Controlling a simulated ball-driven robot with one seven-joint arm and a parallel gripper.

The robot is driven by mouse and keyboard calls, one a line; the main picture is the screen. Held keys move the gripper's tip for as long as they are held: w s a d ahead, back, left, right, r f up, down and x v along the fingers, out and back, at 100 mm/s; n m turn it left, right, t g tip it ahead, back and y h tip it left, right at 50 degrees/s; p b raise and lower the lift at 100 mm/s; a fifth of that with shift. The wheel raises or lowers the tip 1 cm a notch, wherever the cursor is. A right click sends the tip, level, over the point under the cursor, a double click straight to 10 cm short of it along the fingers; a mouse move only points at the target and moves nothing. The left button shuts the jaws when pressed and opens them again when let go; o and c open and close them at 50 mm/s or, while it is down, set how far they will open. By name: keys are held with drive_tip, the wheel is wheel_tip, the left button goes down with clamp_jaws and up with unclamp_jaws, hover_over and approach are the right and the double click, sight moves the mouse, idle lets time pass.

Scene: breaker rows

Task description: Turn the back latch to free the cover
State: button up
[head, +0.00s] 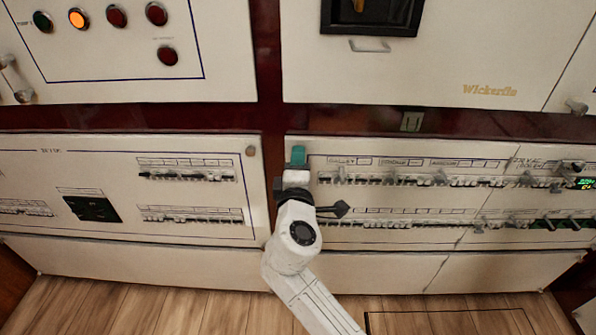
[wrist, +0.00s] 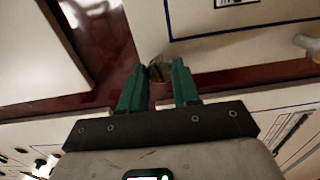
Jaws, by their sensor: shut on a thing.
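My gripper (head: 298,156) is at the upper left corner of the right breaker panel in the head view. In the wrist view its two green fingers (wrist: 157,78) are shut on a small dark metal latch (wrist: 158,70), one finger on each side. The latch sits by the dark red frame strip, close to a panel corner. In the head view the gripper hides this latch. The right breaker panel (head: 400,200), a pale cover with rows of small switches, lies flat in its place.
A left breaker panel (head: 100,225) has a small round knob (head: 250,151) at its upper right corner. A small greenish fitting (head: 411,121) is on the dark red strip. Above is a pale panel with a handle (head: 369,46). A wooden floor (head: 170,310) lies below.

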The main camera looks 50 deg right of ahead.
drive_tip(key=shift+f+m+b, duration=0.1)
drive_tip(key=shift+m+b, duration=0.7)
drive_tip(key=shift+m, duration=0.3)
drive_tip(key=o, duration=1.1)
drive_tip(key=shift+c, duration=0.2)
drive_tip(key=v, duration=1)
drive_tip(key=shift+s+a, duration=0.3)
